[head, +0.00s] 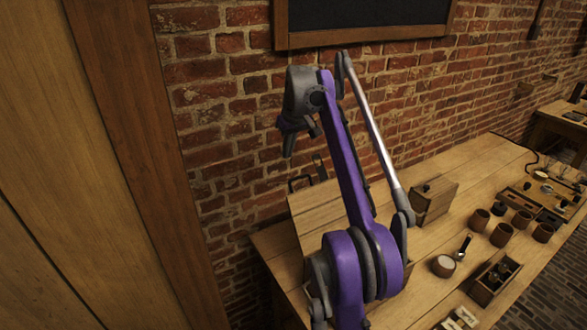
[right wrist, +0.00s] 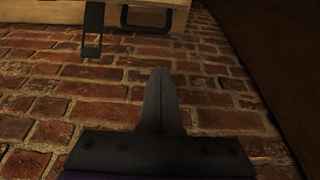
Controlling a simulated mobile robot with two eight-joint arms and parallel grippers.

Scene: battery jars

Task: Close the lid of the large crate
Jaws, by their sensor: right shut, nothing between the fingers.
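The large crate's lid (head: 312,208) is a pale wooden panel that stands raised near the brick wall, behind my purple right arm. A black handle (head: 300,183) and a dark latch (head: 319,168) show at its top edge. Most of the crate body is hidden behind my arm. My right gripper (head: 288,150) points down, above and a little left of the lid's top edge. In the right wrist view the gripper (right wrist: 160,78) is shut and empty. There the lid's wooden edge (right wrist: 45,12), latch (right wrist: 92,35) and handle (right wrist: 146,25) show at the top, apart from the fingers. My left gripper is not in view.
The wooden table (head: 400,290) runs to the right. It bears a small wooden box (head: 434,200), several brown cups (head: 501,234), a white-topped jar (head: 443,266) and an open small box (head: 497,282). A brick wall (head: 225,110) stands close behind; wooden panelling (head: 60,200) fills the left.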

